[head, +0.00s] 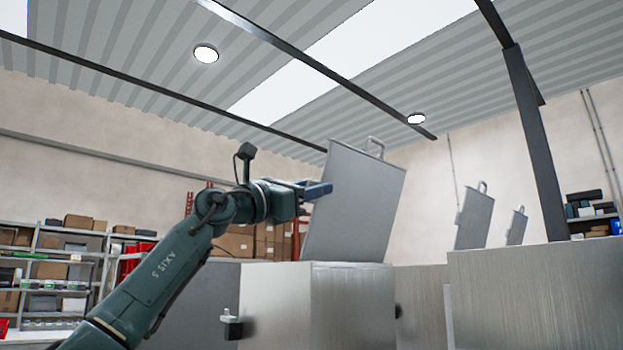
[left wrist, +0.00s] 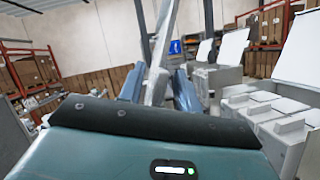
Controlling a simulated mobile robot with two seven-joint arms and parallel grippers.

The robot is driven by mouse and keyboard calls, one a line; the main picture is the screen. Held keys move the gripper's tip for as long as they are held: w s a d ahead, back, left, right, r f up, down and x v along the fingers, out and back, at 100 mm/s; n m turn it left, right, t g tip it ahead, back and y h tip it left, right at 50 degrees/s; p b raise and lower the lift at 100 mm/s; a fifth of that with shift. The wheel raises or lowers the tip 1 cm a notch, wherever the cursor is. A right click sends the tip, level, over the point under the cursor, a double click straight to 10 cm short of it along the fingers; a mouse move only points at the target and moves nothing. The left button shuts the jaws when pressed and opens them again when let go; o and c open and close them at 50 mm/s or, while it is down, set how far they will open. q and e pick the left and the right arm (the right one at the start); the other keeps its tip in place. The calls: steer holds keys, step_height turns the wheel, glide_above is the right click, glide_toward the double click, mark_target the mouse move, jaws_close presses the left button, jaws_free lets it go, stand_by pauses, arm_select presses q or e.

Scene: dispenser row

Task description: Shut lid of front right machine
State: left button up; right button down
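A raised grey lid (head: 355,205) with a handle on its top edge stands tilted up on the metal machine (head: 350,300) at the centre of the head view. My left gripper (head: 318,190) is at the lid's left edge, about halfway up. In the left wrist view, its two blue fingers (left wrist: 158,88) stand apart, with the lid seen nearly edge-on (left wrist: 158,55) between and beyond them. I cannot tell whether they touch it. My right gripper is out of view.
More raised lids (head: 475,217) (head: 517,226) stand farther back on the right. A large metal box (head: 535,300) fills the lower right. Shelves with boxes (head: 60,265) line the left wall. A dark post (head: 533,140) rises at right.

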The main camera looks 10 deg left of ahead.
arm_select(q)
steer(key=shift+c, duration=0.5)
jaws_close()
